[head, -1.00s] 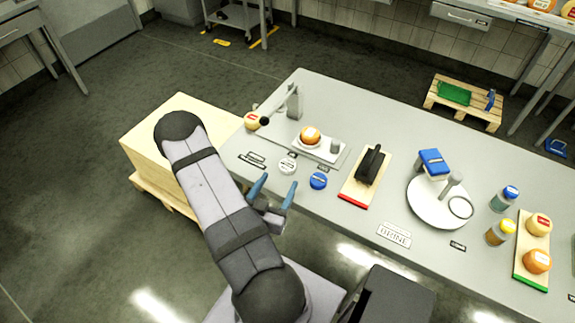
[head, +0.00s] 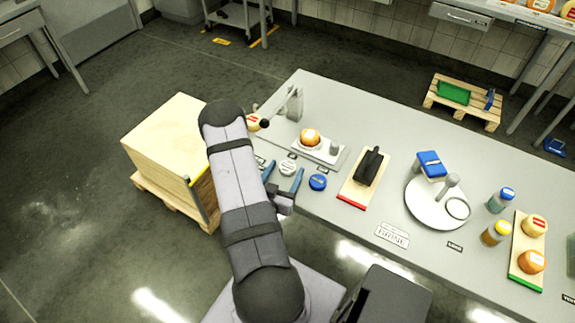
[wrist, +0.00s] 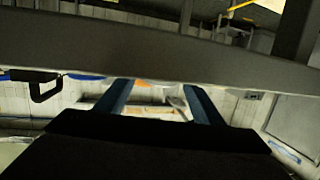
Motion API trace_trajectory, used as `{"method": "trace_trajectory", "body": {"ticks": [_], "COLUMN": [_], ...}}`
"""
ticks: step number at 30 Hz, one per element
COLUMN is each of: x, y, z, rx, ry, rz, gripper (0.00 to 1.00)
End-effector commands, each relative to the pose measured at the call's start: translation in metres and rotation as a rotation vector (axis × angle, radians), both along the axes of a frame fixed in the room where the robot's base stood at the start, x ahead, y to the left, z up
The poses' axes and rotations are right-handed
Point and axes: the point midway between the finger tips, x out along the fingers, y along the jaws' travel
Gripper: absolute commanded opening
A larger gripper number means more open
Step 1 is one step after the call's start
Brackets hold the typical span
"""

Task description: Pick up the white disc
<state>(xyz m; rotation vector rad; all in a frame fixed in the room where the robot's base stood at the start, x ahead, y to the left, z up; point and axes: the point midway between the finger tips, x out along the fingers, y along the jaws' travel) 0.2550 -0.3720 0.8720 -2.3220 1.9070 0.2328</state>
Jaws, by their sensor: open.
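The white disc (head: 288,168) lies flat near the table's front left edge in the head view, with dark marks on its top. A blue disc (head: 318,182) lies just right of it. My gripper (head: 283,175) is open and empty, its two blue fingers appearing on either side of the white disc in the head view. I cannot tell its height or whether it touches the disc. In the wrist view my gripper (wrist: 160,98) shows its spread fingers against a grey band; I cannot make out the white disc there.
Behind the discs stands a scale with an orange cheese (head: 310,137) on its white tray. A board with a red end (head: 351,199) carries a black object to the right. A wooden box (head: 165,150) on a pallet stands left of the table.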

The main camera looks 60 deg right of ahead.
Motion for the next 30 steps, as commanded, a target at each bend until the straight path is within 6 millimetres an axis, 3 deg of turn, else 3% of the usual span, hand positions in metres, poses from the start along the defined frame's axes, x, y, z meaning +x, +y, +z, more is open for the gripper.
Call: {"method": "trace_trajectory", "body": {"ticks": [9, 15, 30], "x": [0.0011, 0.0010, 0.0013], "y": [-0.0046, -0.0045, -0.0048], "z": [-0.0014, -0.0013, 0.0037], "rx": [0.000, 0.000, -0.002], "ry": [0.002, 0.001, -0.001], "rz": [0.001, 0.001, 0.001], "gripper": [0.62, 0.18, 0.17]}}
